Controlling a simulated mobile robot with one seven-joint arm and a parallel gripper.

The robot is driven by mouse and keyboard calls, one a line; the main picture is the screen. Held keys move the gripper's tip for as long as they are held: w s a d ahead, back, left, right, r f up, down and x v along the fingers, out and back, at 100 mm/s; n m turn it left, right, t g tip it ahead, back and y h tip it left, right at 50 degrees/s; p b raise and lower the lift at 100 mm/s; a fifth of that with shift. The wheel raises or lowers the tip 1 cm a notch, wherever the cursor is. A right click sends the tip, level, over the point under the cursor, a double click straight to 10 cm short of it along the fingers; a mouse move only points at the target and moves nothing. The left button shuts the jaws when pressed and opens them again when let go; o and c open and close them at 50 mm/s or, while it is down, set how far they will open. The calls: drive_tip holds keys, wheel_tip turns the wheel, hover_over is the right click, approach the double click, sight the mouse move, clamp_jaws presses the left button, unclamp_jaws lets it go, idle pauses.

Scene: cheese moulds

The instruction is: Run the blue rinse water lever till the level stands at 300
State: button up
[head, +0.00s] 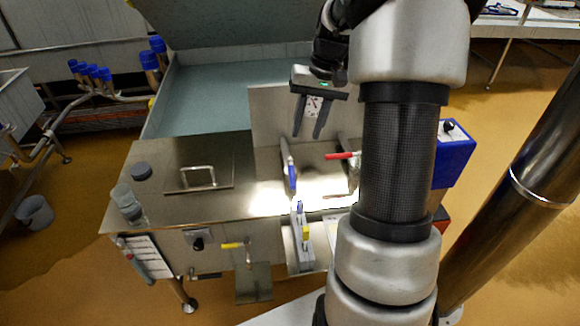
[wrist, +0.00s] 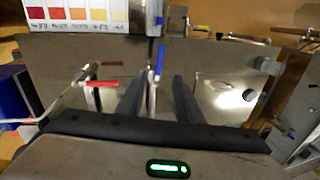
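The blue lever (head: 291,178) stands upright at the edge of the steel basin in the head view. It also shows in the wrist view (wrist: 159,62), ahead of and roughly between my fingers. My gripper (head: 307,135) hangs above and behind the lever, fingers spread with nothing between them. In the wrist view my gripper (wrist: 161,78) is also open, apparently apart from the lever. An upright gauge-like piece with a blue top and a yellow mark (head: 305,234) stands at the basin's front. I cannot read any level or number on it.
A red lever (head: 341,156) lies close to the right of the blue one. A yellow lever (head: 232,245) sticks out at the front. The steel counter (head: 225,205) carries a handled lid and a small jar (head: 127,203). A blue box (head: 454,158) is at right.

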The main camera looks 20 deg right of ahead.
sight(293, 177)
drive_tip(key=a+f, duration=0.1)
drive_tip(key=f, duration=0.4)
drive_tip(key=a+f+b, duration=0.1)
drive_tip(key=f, duration=0.4)
drive_tip(key=w+a+f, duration=0.1)
drive_tip(key=f, duration=0.4)
drive_tip(key=shift+f, duration=0.15)
clamp_jaws()
